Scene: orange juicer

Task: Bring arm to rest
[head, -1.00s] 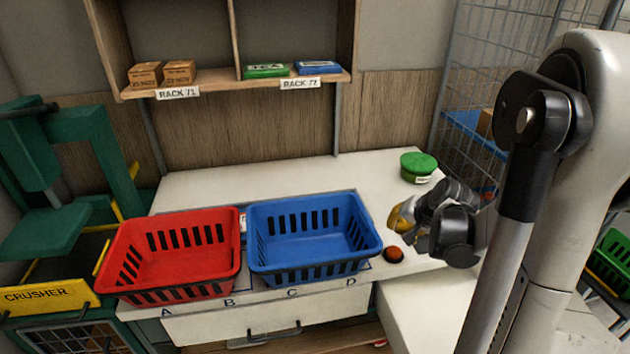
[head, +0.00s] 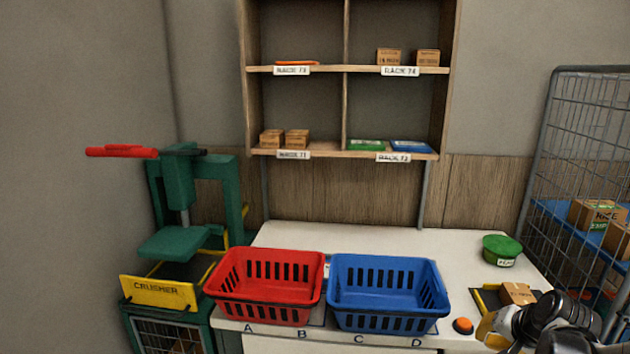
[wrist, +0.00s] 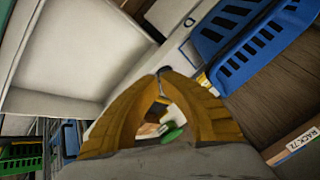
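My gripper (head: 486,326) is at the lower right of the head view, right of the orange-red button (head: 463,326). Its yellow fingers also show in the wrist view (wrist: 164,72), where their tips meet and nothing is held between them. My dark wrist links are partly cut off by the lower right edge of the head view. The gripper is apart from the blue basket (head: 388,311).
A red basket (head: 265,314) stands left of the blue one on the white table. A green crusher (head: 180,240) stands left, a wire cage (head: 575,130) right, shelves (head: 347,100) behind.

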